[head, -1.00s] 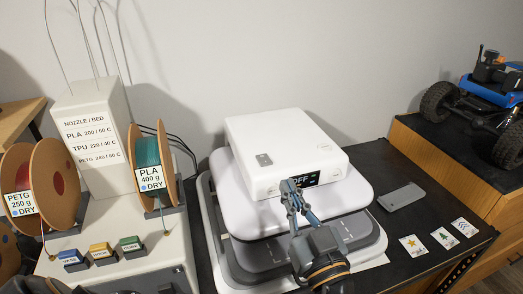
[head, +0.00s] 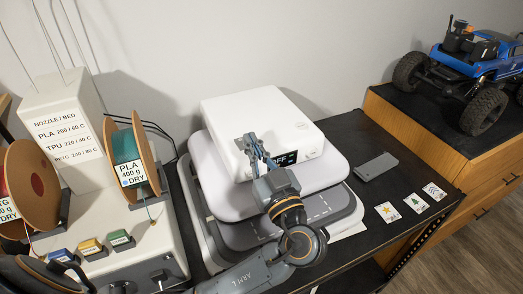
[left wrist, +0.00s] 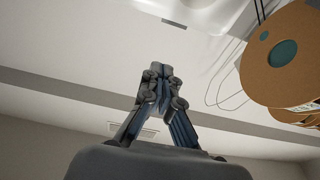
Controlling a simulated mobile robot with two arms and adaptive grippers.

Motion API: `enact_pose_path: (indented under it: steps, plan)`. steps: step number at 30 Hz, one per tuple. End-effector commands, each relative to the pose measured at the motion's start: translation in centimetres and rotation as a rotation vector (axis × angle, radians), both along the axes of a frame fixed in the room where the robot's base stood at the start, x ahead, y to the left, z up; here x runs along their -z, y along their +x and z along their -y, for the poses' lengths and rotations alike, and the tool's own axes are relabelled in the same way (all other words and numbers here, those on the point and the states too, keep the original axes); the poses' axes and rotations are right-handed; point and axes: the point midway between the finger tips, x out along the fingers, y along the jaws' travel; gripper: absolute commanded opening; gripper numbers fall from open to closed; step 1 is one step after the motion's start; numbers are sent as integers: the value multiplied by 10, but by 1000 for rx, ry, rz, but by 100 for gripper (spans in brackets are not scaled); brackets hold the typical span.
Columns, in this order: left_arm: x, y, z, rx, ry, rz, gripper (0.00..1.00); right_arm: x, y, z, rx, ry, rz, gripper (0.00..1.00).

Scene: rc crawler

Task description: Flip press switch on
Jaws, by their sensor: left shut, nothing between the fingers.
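The white press (head: 285,108) stands on the work table, and its dark front display (head: 284,158) reads "FF", with its left part hidden behind my left gripper. My left gripper (head: 249,138) is shut and empty, with its fingertips over the top front-left of the press. They cover the place of the small grey switch, which I cannot make out now. I cannot tell whether the fingertips touch the press. In the left wrist view, the shut fingers (left wrist: 160,72) meet at their tips. My right gripper is not in view.
A PLA spool (head: 128,155) and coloured blocks (head: 90,247) stand left of the press. A grey flat box (head: 376,166) and several picture cards (head: 411,205) lie to the right. A blue crawler (head: 465,65) stands on the wooden cabinet (head: 425,135).

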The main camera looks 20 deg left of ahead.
Motion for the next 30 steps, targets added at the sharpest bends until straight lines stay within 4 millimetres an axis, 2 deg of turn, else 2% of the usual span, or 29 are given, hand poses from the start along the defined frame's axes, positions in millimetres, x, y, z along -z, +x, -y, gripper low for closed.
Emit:
enact_pose_path:
  steps: [1,5,6,12,26,30]
  plan:
    - [-11,7,-9,-4,7,0,0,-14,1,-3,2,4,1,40]
    - [-15,24,-28,-3,5,0,0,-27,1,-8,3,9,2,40]
    - [4,22,-24,1,4,-5,0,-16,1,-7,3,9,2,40]
    - [28,19,-22,-1,2,-2,0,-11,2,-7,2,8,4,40]
    - [33,19,-21,0,1,-1,0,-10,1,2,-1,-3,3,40]
    - [39,20,-24,2,-6,-2,0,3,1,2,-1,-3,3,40]
